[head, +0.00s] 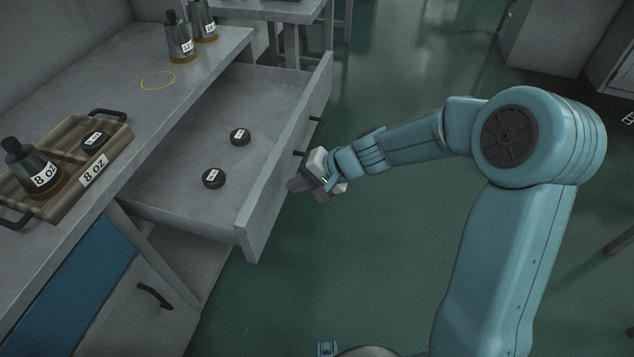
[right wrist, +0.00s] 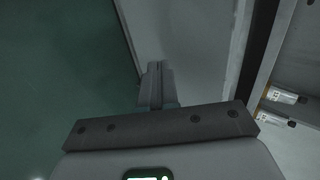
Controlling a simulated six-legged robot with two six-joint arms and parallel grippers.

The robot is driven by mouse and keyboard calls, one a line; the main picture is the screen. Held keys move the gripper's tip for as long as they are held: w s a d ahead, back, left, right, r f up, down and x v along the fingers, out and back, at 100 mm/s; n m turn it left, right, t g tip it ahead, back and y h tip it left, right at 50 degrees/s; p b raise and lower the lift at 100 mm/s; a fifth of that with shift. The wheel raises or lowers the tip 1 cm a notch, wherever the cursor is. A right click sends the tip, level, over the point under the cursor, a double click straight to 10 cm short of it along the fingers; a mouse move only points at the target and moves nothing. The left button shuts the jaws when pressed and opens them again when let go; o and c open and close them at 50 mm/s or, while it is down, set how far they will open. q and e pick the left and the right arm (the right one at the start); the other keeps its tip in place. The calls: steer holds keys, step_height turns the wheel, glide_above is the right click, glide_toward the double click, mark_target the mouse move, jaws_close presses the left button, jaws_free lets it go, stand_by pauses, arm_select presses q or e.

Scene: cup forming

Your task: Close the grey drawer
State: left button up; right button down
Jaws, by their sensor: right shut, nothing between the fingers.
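The grey drawer (head: 268,218) is pulled out from the workbench and stands open in the head view. A dark handle (head: 314,130) is on its front panel. My right gripper (head: 299,184) is shut and empty at the outer side of this front panel, below the handle in the picture. In the right wrist view, the shut fingers (right wrist: 158,72) lie over the grey panel (right wrist: 185,40); I cannot tell whether they touch it. My left gripper is not in view.
Two black labelled discs (head: 240,136) (head: 213,178) lie in the drawer. On the benchtop are a wooden tray (head: 62,205) with a bottle (head: 38,172) and a disc, two more bottles (head: 180,42) (head: 203,20) and a yellow ring (head: 158,80). Green floor (head: 390,215) is clear beside the drawer.

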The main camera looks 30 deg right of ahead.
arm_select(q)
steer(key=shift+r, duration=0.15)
arm_select(e)
steer(key=shift+w+a, duration=0.55)
steer(key=shift+a, duration=0.1)
